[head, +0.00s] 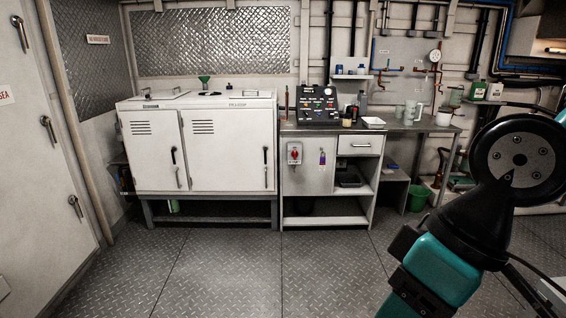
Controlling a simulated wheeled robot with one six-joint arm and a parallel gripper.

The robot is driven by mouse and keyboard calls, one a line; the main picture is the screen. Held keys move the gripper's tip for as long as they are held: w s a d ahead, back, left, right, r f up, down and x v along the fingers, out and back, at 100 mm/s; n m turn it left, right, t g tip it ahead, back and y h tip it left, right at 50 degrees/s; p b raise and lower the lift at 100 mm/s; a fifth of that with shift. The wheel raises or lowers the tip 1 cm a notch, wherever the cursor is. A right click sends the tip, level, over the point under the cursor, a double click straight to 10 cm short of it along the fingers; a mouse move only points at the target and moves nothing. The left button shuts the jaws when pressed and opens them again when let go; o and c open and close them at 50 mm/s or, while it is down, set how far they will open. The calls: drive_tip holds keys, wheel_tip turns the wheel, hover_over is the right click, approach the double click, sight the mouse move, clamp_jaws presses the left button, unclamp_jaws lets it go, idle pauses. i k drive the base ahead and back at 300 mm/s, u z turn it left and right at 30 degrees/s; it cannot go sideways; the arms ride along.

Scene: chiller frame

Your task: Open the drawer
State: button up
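The drawer (346,151) is a small white front with a dark horizontal handle. It sits at the top right of the grey-topped cabinet (312,178), just under the worktop, and looks shut and flush. Open shelf spaces lie below it. My arm shows large at the right, black and teal, close to the camera and well in front of the cabinet. I cannot make out my gripper's fingers in this view. Nothing covers the drawer front.
A white two-door chest (230,150) stands left of the cabinet. A control box (318,105), mugs and a tray (373,122) stand on the worktop. A green bucket (417,197) is at the right. The metal floor (300,270) before the cabinet is clear.

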sight(348, 144)
drive_tip(key=z, duration=0.15)
drive_tip(key=i, duration=2.1)
drive_tip(key=z, duration=0.4)
drive_tip(key=i, duration=1.65)
drive_tip(key=z, duration=0.2)
